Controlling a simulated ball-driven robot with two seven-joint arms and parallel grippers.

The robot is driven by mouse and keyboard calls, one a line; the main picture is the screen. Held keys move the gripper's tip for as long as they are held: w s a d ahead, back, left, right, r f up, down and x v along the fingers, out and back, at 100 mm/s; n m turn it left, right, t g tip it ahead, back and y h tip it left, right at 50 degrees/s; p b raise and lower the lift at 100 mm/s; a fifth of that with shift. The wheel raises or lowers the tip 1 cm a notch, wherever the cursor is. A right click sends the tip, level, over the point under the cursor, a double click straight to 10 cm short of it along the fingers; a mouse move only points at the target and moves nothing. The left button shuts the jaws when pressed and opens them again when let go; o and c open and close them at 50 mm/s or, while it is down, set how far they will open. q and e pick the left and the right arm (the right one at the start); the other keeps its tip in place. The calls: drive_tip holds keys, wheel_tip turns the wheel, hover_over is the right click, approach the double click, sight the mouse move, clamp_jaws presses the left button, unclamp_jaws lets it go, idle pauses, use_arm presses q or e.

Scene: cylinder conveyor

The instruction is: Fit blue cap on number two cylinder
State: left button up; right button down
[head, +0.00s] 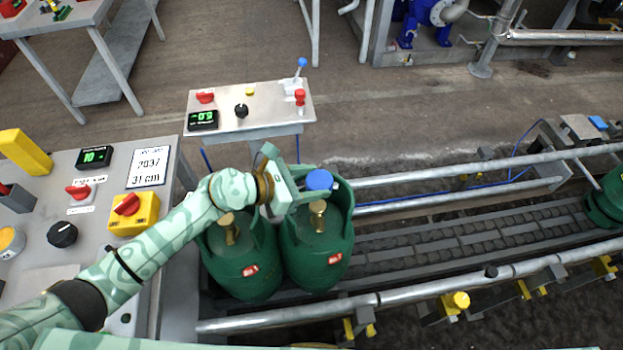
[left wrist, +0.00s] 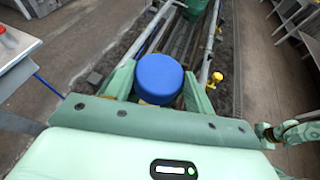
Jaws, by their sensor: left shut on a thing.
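Two green gas cylinders stand side by side on the conveyor in the head view, a left one (head: 243,268) and a right one (head: 318,258). Each has a red label and a brass valve; the number on the labels is too small to read. My left gripper (head: 303,188) is shut on the blue cap (head: 319,180). The cap is above the right cylinder's brass valve (head: 318,215), which still shows below it. In the left wrist view the blue cap (left wrist: 158,77) sits between the fingers.
The conveyor (head: 470,235) runs right between metal rails, with another green cylinder (head: 606,200) at the far right. A control panel (head: 250,108) with levers stands behind the cylinders. A control desk (head: 100,200) with knobs is at the left, under my left arm.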

use_arm(q)
drive_tip(key=shift+f, duration=0.1)
wheel_tip(320, 180, down, 6)
drive_tip(key=b, duration=0.4)
drive_tip(key=shift+r, duration=0.2)
idle(1.4)
drive_tip(key=shift+f+b, duration=0.5)
drive_tip(key=shift+f, duration=0.25)
drive_tip(key=shift+r, duration=0.25)
drive_tip(key=shift+r+p, duration=0.3)
drive_tip(key=shift+p, duration=0.15)
idle(1.2)
